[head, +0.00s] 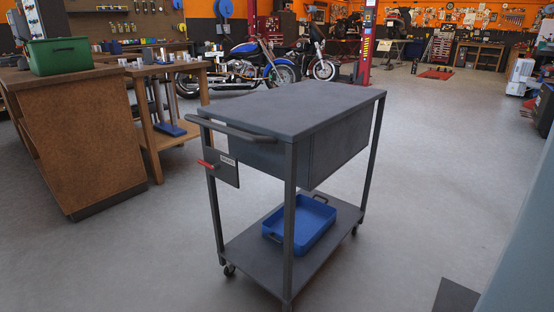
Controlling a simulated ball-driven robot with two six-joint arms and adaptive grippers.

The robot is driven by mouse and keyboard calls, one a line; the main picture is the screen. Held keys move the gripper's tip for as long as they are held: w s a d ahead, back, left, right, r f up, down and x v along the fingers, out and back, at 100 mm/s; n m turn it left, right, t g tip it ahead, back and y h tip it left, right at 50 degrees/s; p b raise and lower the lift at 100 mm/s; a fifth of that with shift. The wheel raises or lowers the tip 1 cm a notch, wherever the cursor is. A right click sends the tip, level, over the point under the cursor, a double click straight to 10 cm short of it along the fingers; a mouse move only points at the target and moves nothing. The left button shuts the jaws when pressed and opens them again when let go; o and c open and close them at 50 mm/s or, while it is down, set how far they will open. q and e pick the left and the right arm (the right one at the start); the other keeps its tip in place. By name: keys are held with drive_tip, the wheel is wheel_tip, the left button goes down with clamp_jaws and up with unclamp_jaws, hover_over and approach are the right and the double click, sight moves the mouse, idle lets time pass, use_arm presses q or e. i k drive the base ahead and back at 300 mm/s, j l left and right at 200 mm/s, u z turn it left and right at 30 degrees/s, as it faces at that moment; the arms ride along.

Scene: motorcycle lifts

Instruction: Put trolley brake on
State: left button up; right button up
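A dark grey trolley (300,108) stands upright in the middle of the head view, on small castors. A push handle (238,131) sticks out at its left end. Below the handle is a small grey plate (228,174) with a white label, too small to read. A red lever (206,164) sticks out to the left from this plate, lying roughly level. A blue tray (306,228) with dark handles sits on the trolley's lower shelf. Neither of my grippers shows in the head view.
A wooden cabinet (82,145) with a green crate (59,55) on it stands at left, beside a wooden workbench (152,128). Motorcycles (232,73) and a red lift post (368,40) are behind the trolley. The floor (440,160) to the right is open.

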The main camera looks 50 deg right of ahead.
sight(214, 167)
drive_tip(key=i+l+z, duration=0.2)
drive_tip(key=z, duration=0.2)
drive_tip(key=i+l+z, duration=0.2)
drive_tip(key=z, duration=0.15)
drive_tip(key=i+l+z, duration=0.1)
drive_tip(key=i+z, duration=0.15)
drive_tip(key=z, duration=0.15)
